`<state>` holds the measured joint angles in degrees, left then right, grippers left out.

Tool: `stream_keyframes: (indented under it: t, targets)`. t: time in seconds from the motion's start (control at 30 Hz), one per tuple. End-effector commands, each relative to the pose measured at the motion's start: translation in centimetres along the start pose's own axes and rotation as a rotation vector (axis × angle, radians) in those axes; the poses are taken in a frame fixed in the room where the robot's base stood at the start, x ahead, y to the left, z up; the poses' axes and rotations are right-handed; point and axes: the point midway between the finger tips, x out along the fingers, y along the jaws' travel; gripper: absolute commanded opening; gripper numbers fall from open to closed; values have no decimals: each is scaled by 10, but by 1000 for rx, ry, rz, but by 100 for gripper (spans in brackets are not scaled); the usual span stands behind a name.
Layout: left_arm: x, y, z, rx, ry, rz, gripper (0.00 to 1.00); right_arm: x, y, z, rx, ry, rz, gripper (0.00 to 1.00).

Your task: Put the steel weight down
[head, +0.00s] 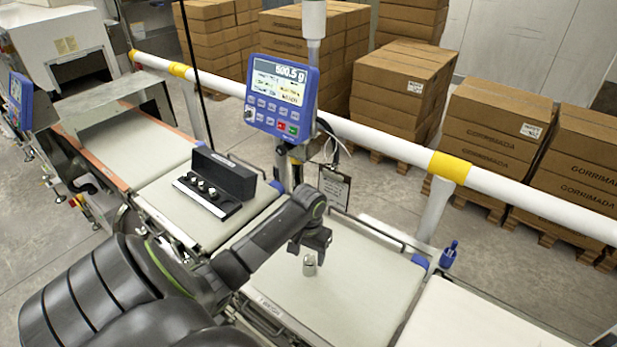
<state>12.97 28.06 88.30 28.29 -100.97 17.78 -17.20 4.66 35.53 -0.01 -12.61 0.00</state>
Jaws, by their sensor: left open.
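The steel weight (309,265) is a small shiny cylinder with a knob. It stands upright on the pale weighing belt (345,285). My left gripper (309,246) is just above the weight, with its open fingers pointing down; the gap between fingers and weight is hard to judge. An open black case (224,172) with several small weights sits on the belt section to the left. My right gripper is not in view.
A white and yellow rail (375,139) runs behind the belts, with stacked cartons (403,88) beyond it. A tag (334,187) hangs by the post. The belt right of the weight is clear.

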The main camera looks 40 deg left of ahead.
Motion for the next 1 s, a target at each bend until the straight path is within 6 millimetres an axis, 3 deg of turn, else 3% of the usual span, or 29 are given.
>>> stream_keyframes:
  t: [0.2, 0.4, 1.0]
  targets:
    - [-45, 0, -1, 1, 5, -2, 56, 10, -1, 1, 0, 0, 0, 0]
    - [-71, 0, -1, 0, 2, -1, 56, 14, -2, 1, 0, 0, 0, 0]
    - [-78, 0, 0, -1, -1, 0, 56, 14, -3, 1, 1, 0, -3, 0]
